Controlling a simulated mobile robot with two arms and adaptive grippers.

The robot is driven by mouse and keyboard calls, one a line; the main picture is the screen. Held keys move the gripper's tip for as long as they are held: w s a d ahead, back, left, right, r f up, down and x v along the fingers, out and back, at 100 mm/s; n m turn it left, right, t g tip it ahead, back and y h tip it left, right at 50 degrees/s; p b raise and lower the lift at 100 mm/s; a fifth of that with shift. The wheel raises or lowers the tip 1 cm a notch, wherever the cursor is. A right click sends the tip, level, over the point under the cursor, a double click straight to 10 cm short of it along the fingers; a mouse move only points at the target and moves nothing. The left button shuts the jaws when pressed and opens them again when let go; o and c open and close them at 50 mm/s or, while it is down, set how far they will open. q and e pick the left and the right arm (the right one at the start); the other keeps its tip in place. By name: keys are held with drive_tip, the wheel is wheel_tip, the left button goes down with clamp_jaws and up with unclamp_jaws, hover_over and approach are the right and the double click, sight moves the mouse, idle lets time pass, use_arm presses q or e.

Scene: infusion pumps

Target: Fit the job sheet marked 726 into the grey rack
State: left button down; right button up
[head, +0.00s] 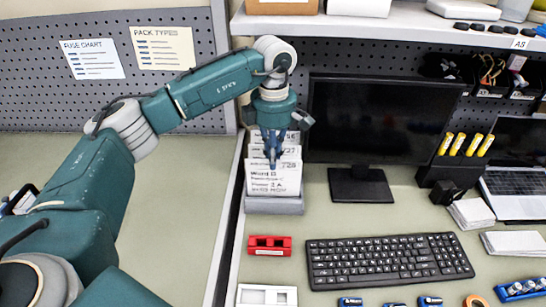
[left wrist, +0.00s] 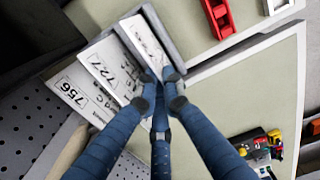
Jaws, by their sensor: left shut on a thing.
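The grey rack (head: 274,206) stands on the desk left of the monitor and holds several upright white job sheets. The front sheet (head: 274,185) has its lower edge down behind the rack's front wall; its number is hidden by my fingers, so I cannot read 726. It also shows in the left wrist view (left wrist: 143,36). My right gripper is not in view.
A black monitor (head: 380,120) stands close right of the rack. A red holder (head: 270,245) and a keyboard (head: 388,261) lie in front. A pegboard (head: 110,70) rises behind on the left. The bare desktop (head: 175,185) at left is free.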

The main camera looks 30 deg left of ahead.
use_arm(q)
drive_tip(key=shift+f, duration=0.25)
drive_tip(key=c, duration=1.8)
unclamp_jaws()
wheel_tip(320, 180, up, 12)
drive_tip(key=shift+r, duration=0.1)
